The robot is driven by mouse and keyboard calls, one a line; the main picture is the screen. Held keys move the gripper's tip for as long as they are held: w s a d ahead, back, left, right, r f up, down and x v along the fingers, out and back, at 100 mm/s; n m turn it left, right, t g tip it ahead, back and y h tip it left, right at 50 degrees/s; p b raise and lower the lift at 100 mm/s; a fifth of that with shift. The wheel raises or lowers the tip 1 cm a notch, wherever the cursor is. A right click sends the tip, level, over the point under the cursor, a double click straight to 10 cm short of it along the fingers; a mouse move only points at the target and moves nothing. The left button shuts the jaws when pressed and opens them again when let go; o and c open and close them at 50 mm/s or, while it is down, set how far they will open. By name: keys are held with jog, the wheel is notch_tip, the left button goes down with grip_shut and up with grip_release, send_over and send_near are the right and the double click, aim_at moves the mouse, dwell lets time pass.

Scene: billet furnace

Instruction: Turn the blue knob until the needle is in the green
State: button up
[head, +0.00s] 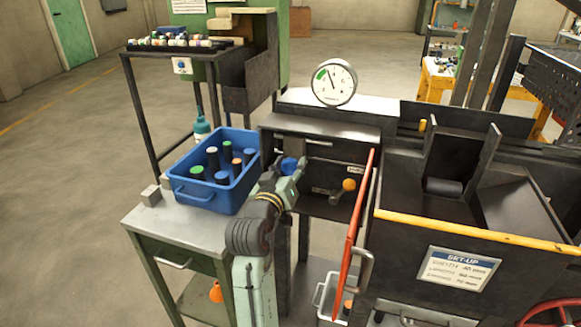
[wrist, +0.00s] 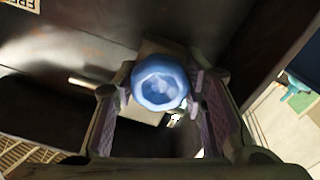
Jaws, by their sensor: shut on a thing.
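The blue knob (head: 289,164) is on the front of the dark furnace box, below the gauge. My gripper (head: 290,170) is shut on it; in the wrist view the round blue knob (wrist: 160,82) sits between the two fingers. The white round gauge (head: 335,82) stands on top of the box. Its green band is at the upper left of the dial. The thin dark needle points up and slightly left, and looks just to the right of the green. The exact gap is too small to tell.
An orange knob (head: 349,184) is right of the blue one, near an open red-edged door (head: 360,225). A blue crate (head: 204,199) with several capped cylinders stands on the metal table (head: 150,222) at left. The dark set-up machine (head: 480,240) fills the right.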

jog(key=m+b, duration=0.2)
jog(key=shift+f+b, duration=0.3)
jog(key=shift+r+m+b, duration=0.1)
jog(key=shift+m+b, duration=0.55)
jog(key=shift+m, duration=0.35)
jog(key=shift+r+m, duration=0.15)
jog(key=shift+m, duration=0.15)
jog(key=o, duration=1.2)
